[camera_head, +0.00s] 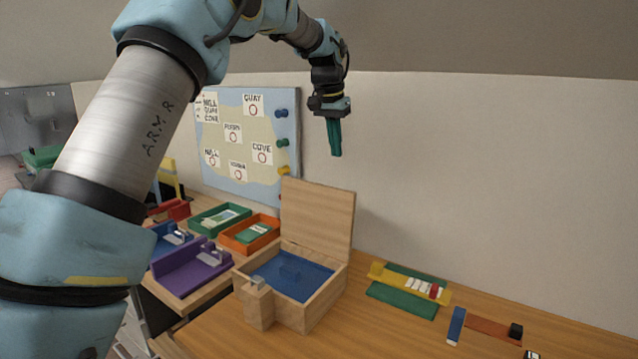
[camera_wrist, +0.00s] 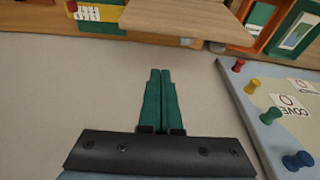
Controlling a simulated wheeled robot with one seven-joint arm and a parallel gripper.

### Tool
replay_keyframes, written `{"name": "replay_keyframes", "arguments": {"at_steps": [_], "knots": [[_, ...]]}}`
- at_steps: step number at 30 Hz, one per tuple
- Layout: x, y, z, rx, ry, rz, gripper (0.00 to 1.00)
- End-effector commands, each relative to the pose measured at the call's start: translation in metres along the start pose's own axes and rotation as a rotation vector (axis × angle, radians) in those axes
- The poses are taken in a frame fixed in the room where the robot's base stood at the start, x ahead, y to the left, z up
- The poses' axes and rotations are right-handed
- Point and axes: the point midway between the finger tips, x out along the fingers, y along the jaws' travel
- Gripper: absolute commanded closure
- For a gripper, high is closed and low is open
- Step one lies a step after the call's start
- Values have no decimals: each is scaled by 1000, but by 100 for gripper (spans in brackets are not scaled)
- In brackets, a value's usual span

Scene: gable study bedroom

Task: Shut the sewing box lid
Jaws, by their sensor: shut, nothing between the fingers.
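The wooden sewing box (camera_head: 318,303) stands on the desk in the head view, with a blue inside. Its lid (camera_head: 318,217) stands open and upright at the back edge. In the wrist view the lid (camera_wrist: 190,20) shows as a wooden panel at the top. My gripper (camera_head: 336,154) is above the lid and a little to its right, pointing down, apart from it. In the wrist view my gripper's green fingers (camera_wrist: 160,72) are together with nothing between them.
A map board (camera_head: 245,140) with pegs leans behind the box to the left. Green, orange and purple trays (camera_head: 190,268) stand left of the box. A yellow and green holder (camera_head: 408,290) lies to the right. The air above the box is clear.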

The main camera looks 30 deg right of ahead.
Motion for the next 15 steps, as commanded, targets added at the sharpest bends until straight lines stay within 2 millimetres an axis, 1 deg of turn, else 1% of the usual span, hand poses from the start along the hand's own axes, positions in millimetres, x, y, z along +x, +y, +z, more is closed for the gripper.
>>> {"name": "replay_keyframes", "arguments": {"at_steps": [1,3,5,8,11,15], "knots": [[0,10,-9,21,4,5,100],[-2,18,-15,37,6,9,100],[-2,21,-17,43,7,11,100],[5,22,-18,45,5,12,100],[19,22,-17,44,4,12,100],[46,22,-17,43,3,12,100]]}}
